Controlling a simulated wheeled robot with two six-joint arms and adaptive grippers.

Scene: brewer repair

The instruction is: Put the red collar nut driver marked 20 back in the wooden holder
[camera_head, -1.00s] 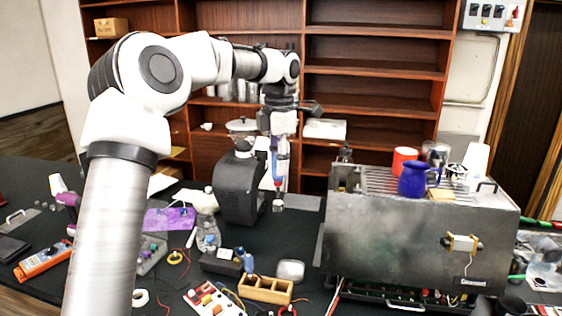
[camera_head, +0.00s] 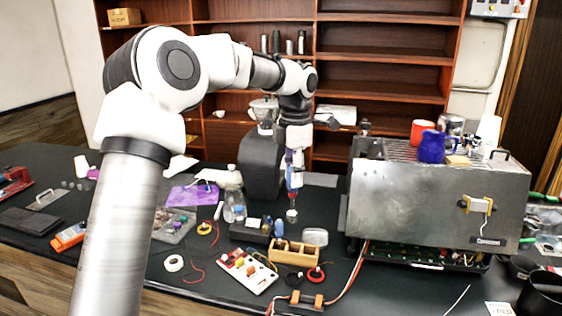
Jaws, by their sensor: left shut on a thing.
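My left gripper (camera_head: 295,158) points down and is shut on a nut driver (camera_head: 294,182) with a blue handle and a red collar. The driver hangs about upright, its metal socket end down; any number on it is too small to read. The wooden holder (camera_head: 308,258) lies on the dark table below and slightly nearer, with several open slots. A blue-handled driver (camera_head: 279,229) stands at its left end. The held driver's tip shows above the holder's back edge, apart from it. My right gripper is not in view.
The metal brewer (camera_head: 430,205) stands close on the right, with cups on top. A dark grinder (camera_head: 262,165) is behind the arm. A clear box (camera_head: 315,237), a black box (camera_head: 250,232) and a white switch board (camera_head: 247,272) surround the holder. Wires lie in front.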

